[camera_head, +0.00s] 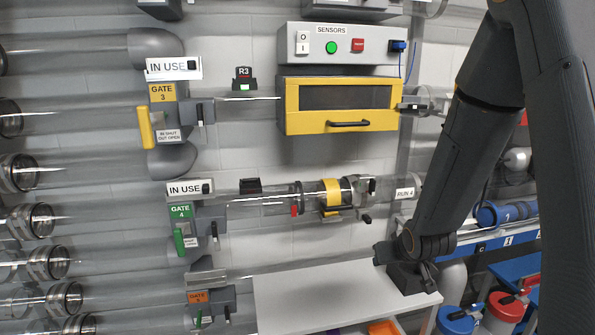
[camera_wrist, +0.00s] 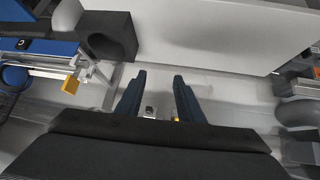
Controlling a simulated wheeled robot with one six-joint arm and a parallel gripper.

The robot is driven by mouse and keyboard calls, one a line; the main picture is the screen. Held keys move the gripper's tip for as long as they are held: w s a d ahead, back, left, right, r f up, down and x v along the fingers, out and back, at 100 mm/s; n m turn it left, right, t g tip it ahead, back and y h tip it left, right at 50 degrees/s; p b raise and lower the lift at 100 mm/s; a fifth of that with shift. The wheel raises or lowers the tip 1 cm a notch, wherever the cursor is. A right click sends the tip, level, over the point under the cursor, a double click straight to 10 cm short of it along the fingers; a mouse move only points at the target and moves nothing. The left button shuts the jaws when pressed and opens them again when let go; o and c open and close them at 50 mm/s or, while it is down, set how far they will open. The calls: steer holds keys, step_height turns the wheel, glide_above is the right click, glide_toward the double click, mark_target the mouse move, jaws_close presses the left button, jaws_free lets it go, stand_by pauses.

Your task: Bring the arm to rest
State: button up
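My gripper (camera_wrist: 158,80) shows in the wrist view with its two dark blue fingers apart and nothing between them. A pale grey surface lies beyond the fingertips. In the head view my dark arm comes down on the right, bent, and its dark lower end is at the right part of the white shelf. I cannot make out the fingers there, nor tell whether the arm's end touches the shelf.
The white shelf (camera_head: 300,300) is mostly bare on top. Above it are a clear tube line with a yellow band (camera_head: 332,192), a yellow-framed box (camera_head: 292,108) and a SENSORS panel (camera_head: 290,42). Gates and clear tubes fill the left. A blue canister (camera_head: 490,214) lies at right.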

steer(key=s+a+r+g, duration=0.1)
steer(key=s+g, duration=0.1)
steer(key=s, duration=0.6)
steer(key=s+a+r+g, duration=0.2)
steer(key=s+g, duration=0.1)
steer(key=s, duration=0.6)
steer(key=s+a+r+m+g, duration=0.1)
steer(key=s+a+g, duration=0.1)
steer(key=s, duration=0.7)
steer(key=shift+r+g, duration=0.2)
steer(key=shift+g, duration=0.5)
